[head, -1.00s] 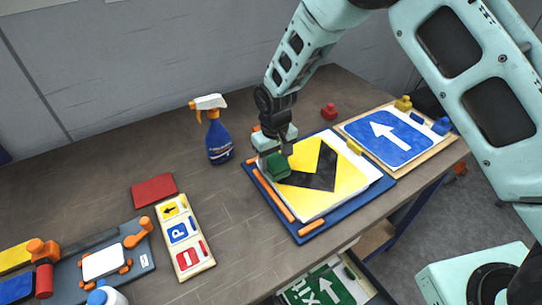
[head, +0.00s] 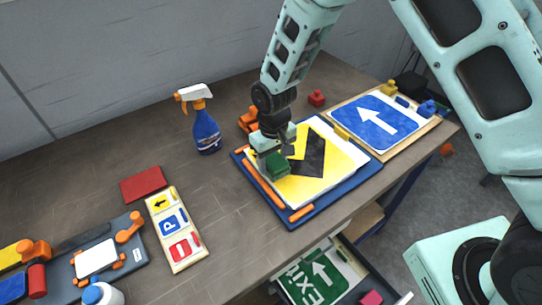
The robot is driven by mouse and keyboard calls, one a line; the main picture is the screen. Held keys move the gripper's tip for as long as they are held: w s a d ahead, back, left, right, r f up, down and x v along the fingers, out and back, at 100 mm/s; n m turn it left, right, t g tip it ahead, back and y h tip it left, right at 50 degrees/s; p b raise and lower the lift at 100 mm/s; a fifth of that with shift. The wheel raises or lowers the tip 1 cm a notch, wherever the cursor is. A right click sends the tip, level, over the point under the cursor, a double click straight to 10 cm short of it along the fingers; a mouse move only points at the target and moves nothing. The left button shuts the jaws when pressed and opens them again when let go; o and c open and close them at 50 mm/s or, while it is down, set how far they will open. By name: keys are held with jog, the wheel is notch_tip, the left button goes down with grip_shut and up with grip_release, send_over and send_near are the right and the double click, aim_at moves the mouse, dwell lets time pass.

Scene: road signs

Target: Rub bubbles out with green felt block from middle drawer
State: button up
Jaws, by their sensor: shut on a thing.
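The green felt block (head: 277,166) is in my gripper (head: 271,150), which is shut on it. The block is over the left part of the yellow sign with a black chevron (head: 324,178), and appears to touch its face. The sign lies on a blue board (head: 317,211) with orange strips along its left and front edges. My gripper hides the sign's back left corner. No bubbles can be made out at this size. An open drawer (head: 372,270) below the table edge holds a green exit sign (head: 315,280) and a pink-red block (head: 371,298).
A blue arrow sign (head: 378,122) lies on a wooden board to the right. A blue spray bottle (head: 206,133) stands at the back left. A red block (head: 157,184), a small sign panel (head: 174,228) and a clamp tray (head: 120,258) lie left. Table between is clear.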

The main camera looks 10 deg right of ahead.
aim_at(301, 200)
jog(key=shift+s+d+f, duration=0.1)
jog(key=shift+s+d, duration=0.2)
jog(key=shift+s, duration=0.4)
jog(key=shift+s+d, duration=0.25)
jog(key=shift+s, duration=0.4)
jog(key=shift+s+d, duration=0.4)
jog(key=shift+s, duration=0.55)
jog(key=shift+s+d, duration=0.35)
jog(key=shift+s, duration=0.55)
jog(key=shift+s+d, duration=0.4)
jog(key=shift+s, duration=0.55)
jog(key=shift+s+d, duration=0.35)
jog(key=shift+s, duration=0.45)
jog(key=shift+s+d, duration=0.3)
jog(key=shift+s, duration=0.45)
notch_tip(301, 200, up, 5)
jog(key=p, duration=0.4)
jog(key=shift+w, duration=0.1)
